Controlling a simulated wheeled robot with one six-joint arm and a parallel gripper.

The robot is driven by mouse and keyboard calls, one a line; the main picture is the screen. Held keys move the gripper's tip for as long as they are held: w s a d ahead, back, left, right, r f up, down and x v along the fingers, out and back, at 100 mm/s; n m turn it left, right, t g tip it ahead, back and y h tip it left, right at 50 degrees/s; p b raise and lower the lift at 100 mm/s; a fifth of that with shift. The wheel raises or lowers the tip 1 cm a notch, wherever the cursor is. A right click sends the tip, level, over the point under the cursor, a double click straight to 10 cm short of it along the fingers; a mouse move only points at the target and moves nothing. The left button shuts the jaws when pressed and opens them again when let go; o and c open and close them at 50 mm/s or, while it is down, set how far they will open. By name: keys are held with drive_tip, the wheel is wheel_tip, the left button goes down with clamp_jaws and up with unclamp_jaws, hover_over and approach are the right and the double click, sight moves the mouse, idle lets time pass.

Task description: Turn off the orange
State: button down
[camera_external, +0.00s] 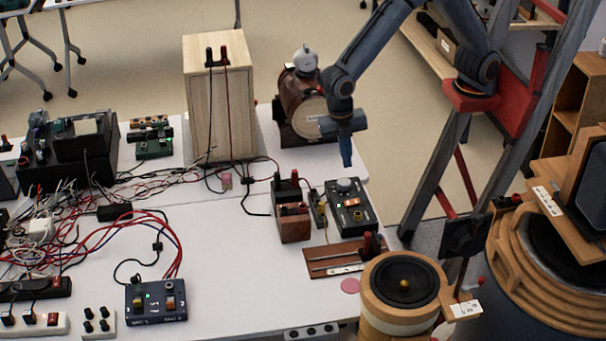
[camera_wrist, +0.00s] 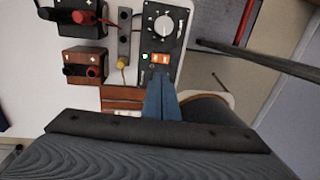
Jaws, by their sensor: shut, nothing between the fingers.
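A black control box (camera_external: 345,212) with a round dial stands near the right edge of the white table. An orange switch (camera_external: 352,202) is set in its top face. In the wrist view, the orange switch (camera_wrist: 161,59) lies below the white dial (camera_wrist: 163,25), beside a small green light (camera_wrist: 146,56). My gripper (camera_external: 347,162) points down above the back of this box, with its blue fingers together and empty. In the wrist view my gripper (camera_wrist: 161,80) appears just below the switch in the picture. I cannot tell its exact height above the box.
A small box (camera_external: 293,222) with terminals stands left of the control box. A wooden slide board (camera_external: 325,262) and a round speaker (camera_external: 400,285) are in front. A dark box (camera_external: 157,303) with an orange-topped switch sits at front left. Tangled wires cover the table's left side.

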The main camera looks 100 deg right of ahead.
sight(356, 201)
drive_tip(key=shift+s+a+r+b, duration=0.1)
drive_tip(key=shift+s+r+b, duration=0.05)
drive_tip(key=shift+s+b, duration=0.7)
drive_tip(key=shift+w, duration=0.15)
drive_tip(key=f+p, duration=0.1)
drive_tip(key=f, duration=0.3)
drive_tip(key=s+f+p, duration=0.1)
drive_tip(key=f, duration=0.4)
drive_tip(key=s+f+p, duration=0.1)
drive_tip(key=f, duration=0.4)
drive_tip(key=shift+s+f, duration=0.15)
drive_tip(key=shift+f, duration=0.05)
